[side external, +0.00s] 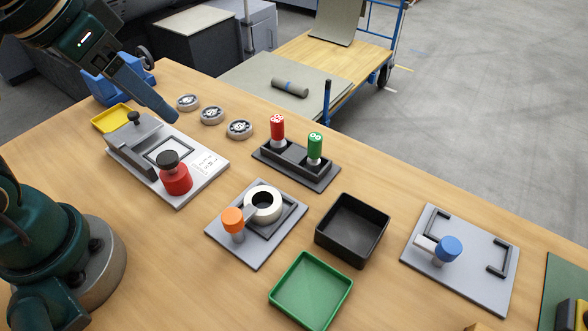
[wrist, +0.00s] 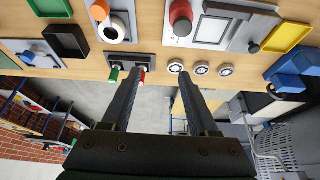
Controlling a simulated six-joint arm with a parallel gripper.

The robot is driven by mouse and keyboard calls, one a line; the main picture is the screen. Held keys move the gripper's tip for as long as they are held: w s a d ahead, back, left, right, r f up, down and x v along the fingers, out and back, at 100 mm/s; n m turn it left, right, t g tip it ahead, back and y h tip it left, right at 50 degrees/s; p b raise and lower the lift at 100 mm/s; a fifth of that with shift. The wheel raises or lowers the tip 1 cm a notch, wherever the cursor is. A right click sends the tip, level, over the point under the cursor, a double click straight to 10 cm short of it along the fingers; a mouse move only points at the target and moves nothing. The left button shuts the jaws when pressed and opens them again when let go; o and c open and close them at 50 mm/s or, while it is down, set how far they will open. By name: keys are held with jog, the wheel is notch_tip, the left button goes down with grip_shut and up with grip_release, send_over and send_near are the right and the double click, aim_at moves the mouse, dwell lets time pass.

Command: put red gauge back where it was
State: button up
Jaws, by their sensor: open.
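The red gauge (side external: 277,127) has a red cylindrical handle with white marks. It stands upright in the left place of a black two-place holder (side external: 292,172). A green gauge (side external: 315,144) stands upright in the right place. My gripper (side external: 167,112) is open and empty, above the back left of the table, left of the holder and apart from it. In the wrist view my gripper (wrist: 160,66) shows its two fingers spread. There the red gauge (wrist: 143,76) is partly hidden behind the left finger, beside the green gauge (wrist: 114,75).
Several round grey parts (side external: 212,116) lie left of the holder. A fixture with a red, black-topped knob (side external: 176,180) stands nearer my base. A fixture with an orange knob (side external: 232,219), a black tray (side external: 326,240), a green tray (side external: 282,311) and a blue-knob plate (side external: 420,272) also occupy the table.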

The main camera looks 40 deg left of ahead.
jog(key=shift+t, duration=0.4)
jog(key=s+f, duration=0.3)
jog(key=shift+s+a, duration=0.15)
jog(key=shift+a, duration=0.05)
dwell(0.7)
